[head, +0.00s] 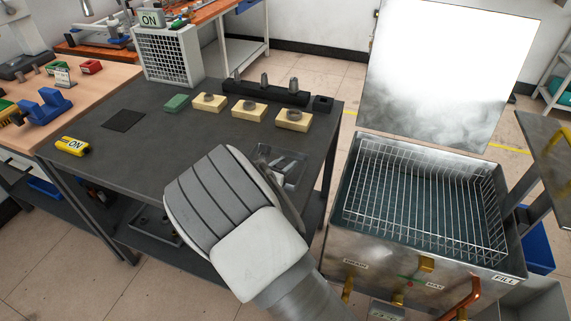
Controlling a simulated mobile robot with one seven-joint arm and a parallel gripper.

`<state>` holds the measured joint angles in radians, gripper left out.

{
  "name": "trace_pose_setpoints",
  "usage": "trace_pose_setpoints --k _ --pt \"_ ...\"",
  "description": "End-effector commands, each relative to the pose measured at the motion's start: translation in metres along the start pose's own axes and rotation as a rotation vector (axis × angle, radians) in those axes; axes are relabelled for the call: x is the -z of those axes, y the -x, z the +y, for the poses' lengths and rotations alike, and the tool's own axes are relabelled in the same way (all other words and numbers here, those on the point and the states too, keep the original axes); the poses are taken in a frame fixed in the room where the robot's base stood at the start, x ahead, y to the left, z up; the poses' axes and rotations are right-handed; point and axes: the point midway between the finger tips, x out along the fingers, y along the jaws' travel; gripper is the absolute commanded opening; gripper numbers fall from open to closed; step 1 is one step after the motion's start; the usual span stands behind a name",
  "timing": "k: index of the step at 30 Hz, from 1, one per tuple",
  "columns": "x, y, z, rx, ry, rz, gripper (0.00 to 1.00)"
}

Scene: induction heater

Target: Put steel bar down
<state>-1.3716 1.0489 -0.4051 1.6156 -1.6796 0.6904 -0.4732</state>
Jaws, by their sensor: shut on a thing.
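My wrist (225,200) fills the lower middle of the head view, in front of the dark table's near right edge. Only a sliver of my gripper (289,203) shows past the wrist; its fingertips are hidden. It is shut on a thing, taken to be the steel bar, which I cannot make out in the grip. Just beyond my gripper, a small metal tray (297,181) sits at the table's right end, with light grey pieces that look like bars in it. I cannot tell whether the gripper touches the tray.
The dark table (150,150) carries several yellow blocks (249,112), a green block (177,102), a black rack (265,94) and a grey heater unit (168,58). An open steel tank (420,200) with a wire basket stands right, across a gap.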

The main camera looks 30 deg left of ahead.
Motion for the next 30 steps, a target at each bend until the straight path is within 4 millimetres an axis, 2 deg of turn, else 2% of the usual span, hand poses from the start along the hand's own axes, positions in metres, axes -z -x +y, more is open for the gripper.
trace_pose_setpoints --k 5,6,11,23,26,30 --pt "0.004 -0.002 0.000 0.000 0.000 -0.001 0.00" --pt "0.004 -0.002 0.000 0.000 0.001 0.000 0.35" --pt "0.003 -0.001 0.000 0.000 0.001 0.000 0.64" --pt "-0.003 0.001 0.000 0.000 0.001 0.000 0.64" --pt "-0.001 0.017 0.001 -0.002 0.001 0.001 0.64" --pt "-0.001 0.048 0.002 -0.004 0.001 0.002 0.64"
